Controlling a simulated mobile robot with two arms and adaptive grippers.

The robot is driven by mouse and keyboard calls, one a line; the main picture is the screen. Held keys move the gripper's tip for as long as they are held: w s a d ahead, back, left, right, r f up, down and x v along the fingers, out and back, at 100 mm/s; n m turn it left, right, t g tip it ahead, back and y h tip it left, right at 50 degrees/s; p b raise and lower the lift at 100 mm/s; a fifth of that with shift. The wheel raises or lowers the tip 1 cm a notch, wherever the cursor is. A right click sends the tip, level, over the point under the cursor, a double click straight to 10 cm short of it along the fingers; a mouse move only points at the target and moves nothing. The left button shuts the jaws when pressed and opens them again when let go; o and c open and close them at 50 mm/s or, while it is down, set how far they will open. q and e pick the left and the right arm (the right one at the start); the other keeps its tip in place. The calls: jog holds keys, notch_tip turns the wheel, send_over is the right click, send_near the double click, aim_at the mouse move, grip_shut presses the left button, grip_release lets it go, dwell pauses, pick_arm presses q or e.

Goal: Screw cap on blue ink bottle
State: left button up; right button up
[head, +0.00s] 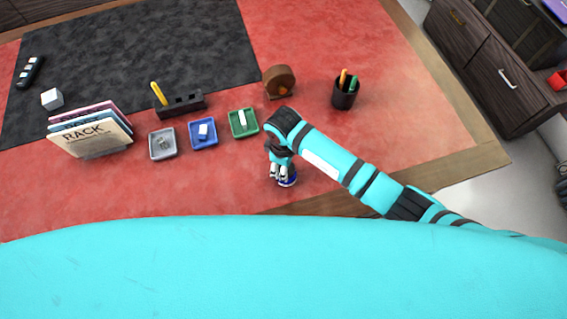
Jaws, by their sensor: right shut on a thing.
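My right gripper (282,176) points down at the red desk surface, just left of my right forearm, near the desk's front edge. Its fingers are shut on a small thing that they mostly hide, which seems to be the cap. A dark blue patch, likely the blue ink bottle (291,183), shows right at the fingertips. The fingers cover most of it, so I cannot tell how the cap sits on the bottle. My left gripper is not in view.
Green (234,130), blue (193,140) and grey (153,151) trays stand left of my gripper. A brown round holder (279,82) and a pen cup (344,96) stand behind. Books (92,140) are far left. Red surface right of the pen cup is clear.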

jog(key=o, duration=1.2)
jog(key=shift+r, duration=0.15)
notch_tip(320, 180, up, 12)
jog(key=shift+f, duration=0.2)
